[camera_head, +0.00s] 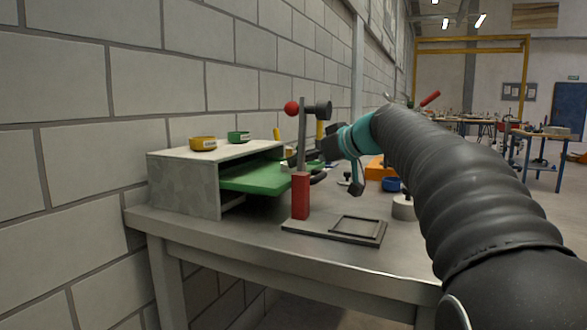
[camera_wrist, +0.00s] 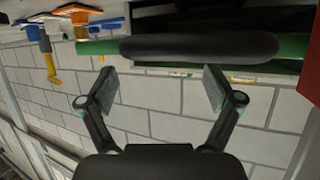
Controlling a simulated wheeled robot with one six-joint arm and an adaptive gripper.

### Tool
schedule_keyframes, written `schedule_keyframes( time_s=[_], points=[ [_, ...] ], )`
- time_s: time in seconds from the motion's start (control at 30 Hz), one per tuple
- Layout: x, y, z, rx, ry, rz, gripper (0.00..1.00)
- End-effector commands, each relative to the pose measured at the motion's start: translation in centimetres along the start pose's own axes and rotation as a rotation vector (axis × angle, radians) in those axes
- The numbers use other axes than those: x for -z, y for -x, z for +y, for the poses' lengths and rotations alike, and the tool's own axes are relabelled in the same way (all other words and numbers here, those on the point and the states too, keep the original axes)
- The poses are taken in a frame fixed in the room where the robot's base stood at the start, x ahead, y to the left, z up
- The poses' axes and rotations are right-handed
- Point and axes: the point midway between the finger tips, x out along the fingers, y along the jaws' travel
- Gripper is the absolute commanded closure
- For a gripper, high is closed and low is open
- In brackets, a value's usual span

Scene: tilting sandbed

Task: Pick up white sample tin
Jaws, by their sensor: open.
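A pale, short round tin (camera_head: 403,208), which looks like the white sample tin, stands on the grey table right of the press. My arm hides part of its right side. I do not make it out in the wrist view. My gripper (camera_head: 338,168) is above the table, left of and higher than the tin, beside the green board. In the wrist view my gripper (camera_wrist: 158,88) has its fingers wide apart with nothing between them. A dark rounded bar (camera_wrist: 198,46) with green ends lies beyond the fingertips.
A press with a red block (camera_head: 300,195) and a flat frame (camera_head: 355,226) stands in front. A blue tin (camera_head: 391,184) is behind the pale tin.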

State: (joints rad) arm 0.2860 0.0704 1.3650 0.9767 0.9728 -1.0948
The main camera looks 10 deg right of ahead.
Motion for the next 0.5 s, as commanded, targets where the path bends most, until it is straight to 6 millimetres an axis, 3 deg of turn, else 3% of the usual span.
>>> schedule_keyframes(
  time_s=[0.3,0.5],
  points=[
    [0.2,-4.1,0.0,0.002,0.0,-0.001,0.1],
    [0.1,-4.4,0.0,0.0,0.0,0.0,0.1]
  ],
)
